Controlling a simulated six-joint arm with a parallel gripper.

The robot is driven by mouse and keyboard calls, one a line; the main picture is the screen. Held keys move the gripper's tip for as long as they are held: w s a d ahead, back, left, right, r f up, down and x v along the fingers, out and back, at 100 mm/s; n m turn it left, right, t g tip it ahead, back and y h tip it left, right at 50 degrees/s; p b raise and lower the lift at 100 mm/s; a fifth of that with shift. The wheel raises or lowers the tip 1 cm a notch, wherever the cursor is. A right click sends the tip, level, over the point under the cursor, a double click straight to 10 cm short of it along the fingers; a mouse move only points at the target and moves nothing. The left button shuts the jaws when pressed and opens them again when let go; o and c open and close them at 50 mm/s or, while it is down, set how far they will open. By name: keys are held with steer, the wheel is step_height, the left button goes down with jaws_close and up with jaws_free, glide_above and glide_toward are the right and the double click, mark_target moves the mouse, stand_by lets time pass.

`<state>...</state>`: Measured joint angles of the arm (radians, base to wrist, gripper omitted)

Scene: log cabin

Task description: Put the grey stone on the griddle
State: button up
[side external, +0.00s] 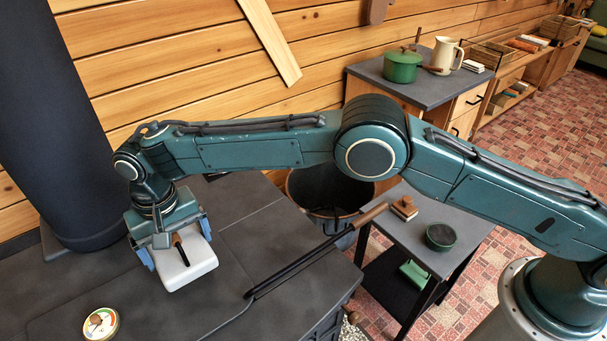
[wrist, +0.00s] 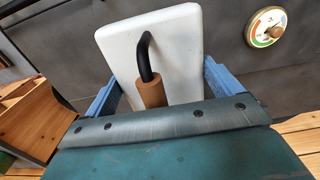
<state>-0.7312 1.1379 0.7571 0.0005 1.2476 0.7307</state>
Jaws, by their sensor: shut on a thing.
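My gripper (side external: 177,244) has blue fingers closed on opposite sides of a pale, nearly white slab (side external: 190,268) with rounded edges. The slab also shows in the wrist view (wrist: 188,50), with a bent black handle and wooden grip (wrist: 151,93) on its top. It is the only stone-like thing I can make out, though it looks white rather than grey. It is over the dark stovetop (side external: 255,235), roughly flat; I cannot tell whether it touches. A separate griddle is not clearly distinguishable from the dark plates of the stovetop.
A round dial (side external: 101,324) lies on the stovetop. A long wood-handled tool (side external: 310,256) lies across its right edge. A black stovepipe (side external: 70,120) stands behind left. A side table (side external: 445,262) holds a wooden block (side external: 404,208) and green tin (side external: 440,237). A green pot (side external: 402,67) stands behind.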

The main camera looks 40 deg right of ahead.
mark_target(176, 242)
steer(key=shift+f, duration=1.85)
steer(key=shift+f, duration=0.15)
steer(key=shift+f, duration=1.95)
steer(key=shift+f, duration=0.1)
steer(key=o, duration=1.5)
steer(key=shift+f, duration=0.2)
steer(key=shift+o, duration=0.2)
step_height(176, 242, up, 12)
steer(key=shift+r, duration=0.15)
